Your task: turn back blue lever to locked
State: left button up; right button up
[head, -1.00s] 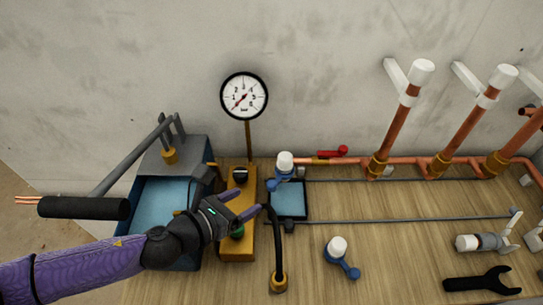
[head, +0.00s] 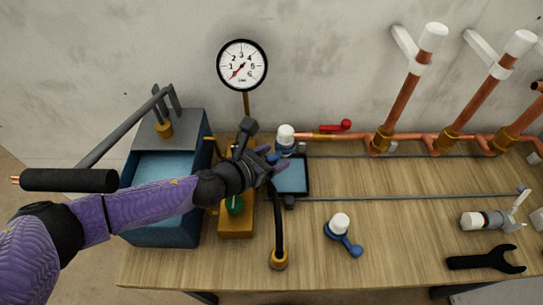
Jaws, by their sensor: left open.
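A white-capped valve (head: 286,136) with a blue lever stands at the left end of the copper pipe, behind a small blue tray. Its blue lever (head: 283,150) is partly hidden by my fingers, so its exact angle is unclear. My left gripper (head: 270,165) is open close beside this lever, over the left edge of the tray; I cannot tell if it touches. A second white-capped valve with a blue lever (head: 350,246) lies loose on the bench front, lever pointing lower right. My right gripper is not in view.
A blue pump tank (head: 160,238) with a black-handled lever (head: 70,181) stands left. A yellow block (head: 235,225) carries the gauge (head: 242,65). A black hose (head: 279,220) rises in front of the tray (head: 303,177). A red lever (head: 336,126), copper pipes and a wrench (head: 486,259) lie right.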

pick_arm(q)
grip_shut()
dwell(1.3)
